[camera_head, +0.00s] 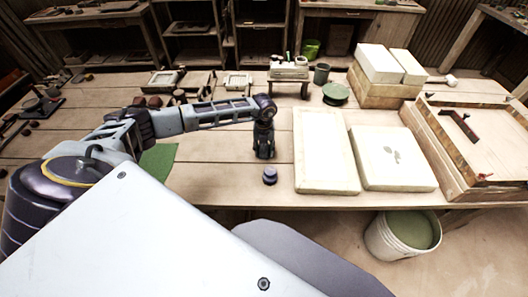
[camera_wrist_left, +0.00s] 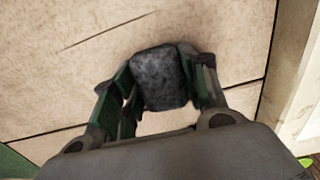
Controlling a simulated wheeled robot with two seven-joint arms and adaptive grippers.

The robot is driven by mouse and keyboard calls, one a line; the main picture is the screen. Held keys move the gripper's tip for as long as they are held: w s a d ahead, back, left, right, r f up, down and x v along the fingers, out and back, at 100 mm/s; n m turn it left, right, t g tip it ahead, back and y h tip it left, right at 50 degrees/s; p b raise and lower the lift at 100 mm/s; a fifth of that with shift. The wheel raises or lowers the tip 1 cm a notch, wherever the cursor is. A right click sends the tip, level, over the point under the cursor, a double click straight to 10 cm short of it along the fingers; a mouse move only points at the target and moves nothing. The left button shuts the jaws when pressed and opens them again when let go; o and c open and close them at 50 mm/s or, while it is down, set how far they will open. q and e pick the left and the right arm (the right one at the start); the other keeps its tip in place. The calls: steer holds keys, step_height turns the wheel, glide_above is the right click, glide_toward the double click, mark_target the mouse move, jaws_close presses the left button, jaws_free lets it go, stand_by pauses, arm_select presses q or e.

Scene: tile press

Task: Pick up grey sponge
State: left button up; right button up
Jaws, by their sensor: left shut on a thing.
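The grey sponge (camera_wrist_left: 162,78), dark and speckled, sits between the fingers in the left wrist view. My left gripper (camera_head: 264,152) is shut on it, with one green-padded finger on each side. In the head view the gripper points down over the wooden table, left of the pale slabs. My right gripper is not in view.
A cream slab (camera_head: 325,150) and another slab (camera_head: 392,158) lie right of the gripper, with a wooden press frame (camera_head: 450,150) beyond. A green mat (camera_head: 158,160) lies left. A bucket (camera_head: 378,240) stands below the table edge.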

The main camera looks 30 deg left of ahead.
mark_target(264, 148)
arm_select(q)
steer(key=shift+r, duration=5)
steer(key=shift+o, duration=0.8)
steer(key=shift+c, duration=1.1)
steer(key=shift+f, duration=0.1)
steer(key=shift+s+f, duration=0.1)
